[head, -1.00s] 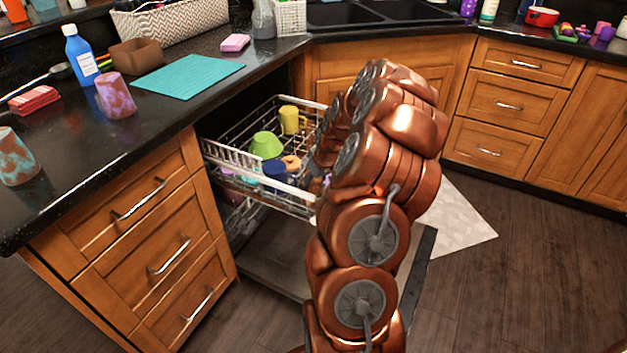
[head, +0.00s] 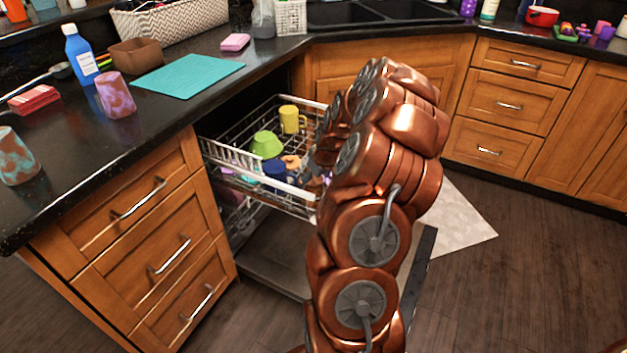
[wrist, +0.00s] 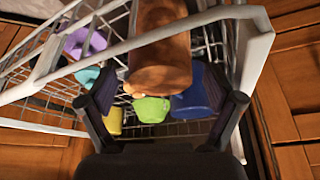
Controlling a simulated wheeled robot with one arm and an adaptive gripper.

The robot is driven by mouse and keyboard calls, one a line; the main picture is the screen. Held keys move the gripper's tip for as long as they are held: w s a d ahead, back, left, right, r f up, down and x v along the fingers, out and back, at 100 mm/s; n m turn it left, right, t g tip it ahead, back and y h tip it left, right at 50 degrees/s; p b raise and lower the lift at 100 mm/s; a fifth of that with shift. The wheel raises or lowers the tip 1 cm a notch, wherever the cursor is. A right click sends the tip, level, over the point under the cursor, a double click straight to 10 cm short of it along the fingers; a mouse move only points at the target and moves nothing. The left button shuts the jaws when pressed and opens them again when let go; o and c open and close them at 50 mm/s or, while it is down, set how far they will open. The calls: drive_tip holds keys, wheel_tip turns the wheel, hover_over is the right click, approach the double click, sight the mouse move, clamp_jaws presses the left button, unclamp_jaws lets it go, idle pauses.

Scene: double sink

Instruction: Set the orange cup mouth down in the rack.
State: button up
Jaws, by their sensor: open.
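The orange cup (wrist: 160,65) is the brown-orange cylinder at the top middle of the wrist view, at the white wire rack (wrist: 250,45). A small orange patch beside the green bowl in the head view may be part of it. My gripper (wrist: 167,93) is open, its two dark fingers spread to either side below the cup's near end, with no grip on it. In the head view my arm hides most of the gripper and the right part of the rack (head: 240,160). I cannot tell whether the cup touches the rack floor.
The pulled-out rack also holds a green bowl (head: 266,144), a yellow mug (head: 290,119), a blue cup (head: 275,172) and purple items. The black counter (head: 60,150) is at left, with two mottled cups on it. Wooden drawers (head: 150,220) flank the rack.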

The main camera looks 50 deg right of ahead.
drive_tip(key=v, duration=1.1)
drive_tip(key=shift+r, duration=0.3)
drive_tip(key=shift+s, duration=0.15)
drive_tip(key=s+a+r+n+g+y, duration=0.1)
drive_tip(key=a+r, duration=0.1)
drive_tip(key=a, duration=0.9)
drive_tip(key=s+a+r+n+g+y, duration=0.1)
drive_tip(key=s+a+r+g, duration=0.1)
drive_tip(key=a, duration=0.9)
drive_tip(key=s+a+g+h, duration=0.1)
drive_tip(key=s+a+g, duration=0.1)
drive_tip(key=s+a, duration=0.75)
drive_tip(key=s+a+g+h, duration=0.15)
drive_tip(key=s+a, duration=0.35)
drive_tip(key=s, duration=0.9)
wheel_tip(320, 180, up, 19)
drive_tip(key=p, duration=1.8)
drive_tip(key=shift+w+a+r+m+y, duration=0.15)
drive_tip(key=shift+w+a+m+y, duration=0.05)
drive_tip(key=shift+w+m+y, duration=0.25)
